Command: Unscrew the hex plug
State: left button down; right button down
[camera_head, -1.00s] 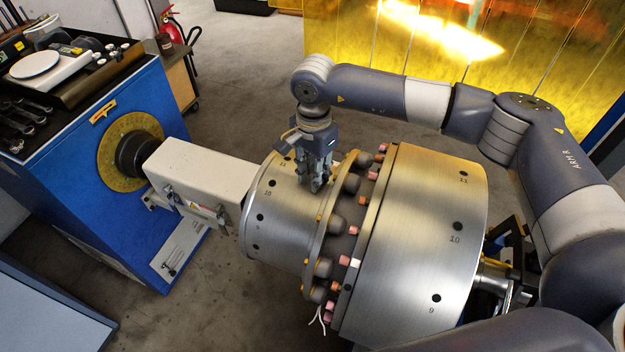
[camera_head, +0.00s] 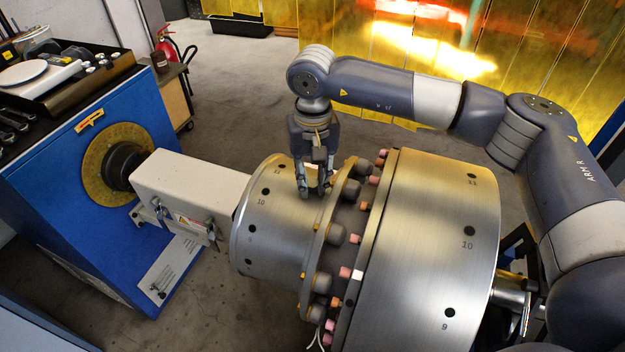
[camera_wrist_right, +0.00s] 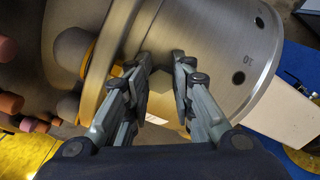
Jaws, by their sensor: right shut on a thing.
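The steel rotor has a smaller drum (camera_head: 275,230) on the left and a larger drum (camera_head: 430,230) on the right. My right gripper (camera_head: 314,190) points down at the top of the smaller drum, beside the bolted flange. In the right wrist view my right gripper (camera_wrist_right: 160,72) has its fingers closed in on a small dark grey hex plug (camera_wrist_right: 160,80) at the drum's surface. My left gripper is not in view.
The flange (camera_head: 325,245) carries grey domed caps and pink and orange plugs close to the right gripper. A blue balancing machine (camera_head: 75,185) with a yellow dial and white drive housing (camera_head: 190,190) stands left. A yellow curtain (camera_head: 270,20) hangs behind. Open floor lies behind the rotor.

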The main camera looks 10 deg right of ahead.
jog(key=shift+w, duration=0.1)
jog(key=shift+f+n+b, duration=0.1)
jog(key=shift+n+b, duration=0.5)
jog(key=shift+n, duration=0.1)
jog(key=shift+d+n+b, duration=0.1)
jog(key=shift+n+b, duration=0.4)
jog(key=shift+n, duration=0.7)
jog(key=c, duration=2.4)
grip_release()
jog(key=n, duration=0.1)
jog(key=n+b, duration=0.1)
jog(key=n, duration=0.1)
jog(key=shift+d+r, duration=0.15)
jog(key=shift+r, duration=0.05)
jog(key=c, duration=2.4)
grip_release()
jog(key=shift+d+n+b, duration=0.15)
jog(key=shift+n+b, duration=0.15)
jog(key=shift+n, duration=0.5)
jog(key=shift+w, duration=0.15)
